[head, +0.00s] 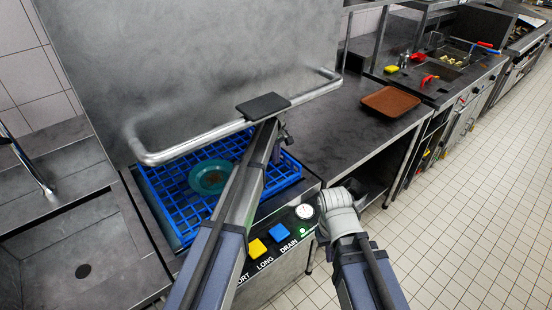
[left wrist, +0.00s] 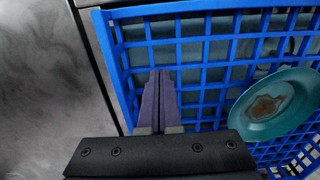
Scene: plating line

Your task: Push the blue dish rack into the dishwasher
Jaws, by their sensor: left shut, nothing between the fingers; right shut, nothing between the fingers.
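The blue dish rack (head: 165,208) sits on the dishwasher's bed, below the raised metal hood (head: 190,60) and its bar handle (head: 180,152). A teal plate (head: 211,177) lies in the rack; in the left wrist view the plate (left wrist: 275,104) carries a brown stain. My left arm reaches across the rack in the head view, its gripper fingers hidden there. In the left wrist view my left gripper (left wrist: 160,74) is shut and empty, over the rack's lattice (left wrist: 190,52) near one edge; contact cannot be told. My right arm is at the dishwasher's front right corner, its gripper fingers hidden.
A sink (head: 85,255) stands left. A brown tray (head: 390,101) lies on the right counter (head: 335,130). The tiled floor at right is clear.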

